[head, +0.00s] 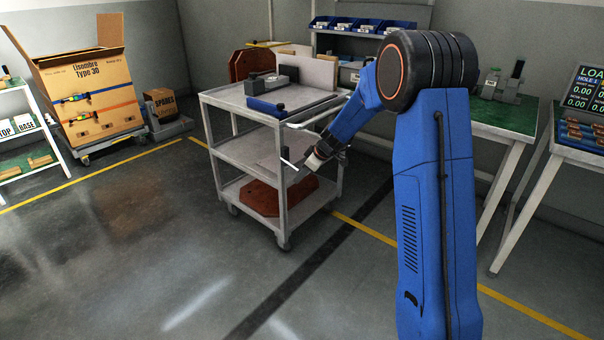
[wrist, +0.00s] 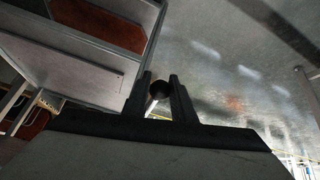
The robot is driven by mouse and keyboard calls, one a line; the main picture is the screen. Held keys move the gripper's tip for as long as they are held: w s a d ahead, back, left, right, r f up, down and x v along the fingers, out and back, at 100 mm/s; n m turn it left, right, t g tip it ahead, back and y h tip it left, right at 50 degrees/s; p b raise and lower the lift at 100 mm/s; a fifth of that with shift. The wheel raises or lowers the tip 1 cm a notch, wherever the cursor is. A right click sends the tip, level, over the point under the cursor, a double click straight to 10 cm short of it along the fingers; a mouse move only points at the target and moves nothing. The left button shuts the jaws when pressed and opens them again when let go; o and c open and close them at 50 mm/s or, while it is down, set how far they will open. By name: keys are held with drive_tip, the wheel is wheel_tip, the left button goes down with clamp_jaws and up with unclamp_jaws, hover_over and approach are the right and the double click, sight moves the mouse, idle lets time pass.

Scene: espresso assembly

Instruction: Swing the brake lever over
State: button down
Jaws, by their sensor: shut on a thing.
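The brake lever shows in the wrist view as a round black knob (wrist: 160,91) on a pale rod. It sits between the two dark fingers of my gripper (wrist: 160,80), which is shut on it. In the head view my gripper (head: 301,166) is low at the front right corner of the grey cart (head: 236,151), beside its middle shelf. A pale rod (head: 287,162) shows there at the fingertips. The lever's pivot is hidden or too small to make out.
The cart carries a grey and blue device (head: 280,100) and boards on top, and a red-brown panel (head: 262,200) on its bottom shelf. Green-topped benches (head: 502,116) stand to the right. A large carton (head: 88,85) stands at back left. The floor in front is clear.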

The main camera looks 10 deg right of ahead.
drive_tip(key=shift+a+f+t, duration=0.1)
drive_tip(key=shift+f+t, duration=0.2)
drive_tip(key=shift+f, duration=0.1)
drive_tip(key=shift+w+a+f+t+y, duration=0.15)
drive_tip(key=shift+w+f+y, duration=0.05)
drive_tip(key=shift+f, duration=0.3)
drive_tip(key=shift+w+a+f+t+y, duration=0.15)
drive_tip(key=shift+w+f+y, duration=0.05)
drive_tip(key=shift+f, duration=0.25)
drive_tip(key=shift+w+a+f+t+y, duration=0.2)
drive_tip(key=shift+f+t+y, duration=0.1)
drive_tip(key=shift+f+t, duration=0.1)
idle(0.3)
drive_tip(key=c, duration=1.5)
unclamp_jaws()
drive_tip(key=shift+d+r, duration=0.1)
drive_tip(key=v, duration=1.7)
drive_tip(key=shift+r, duration=0.1)
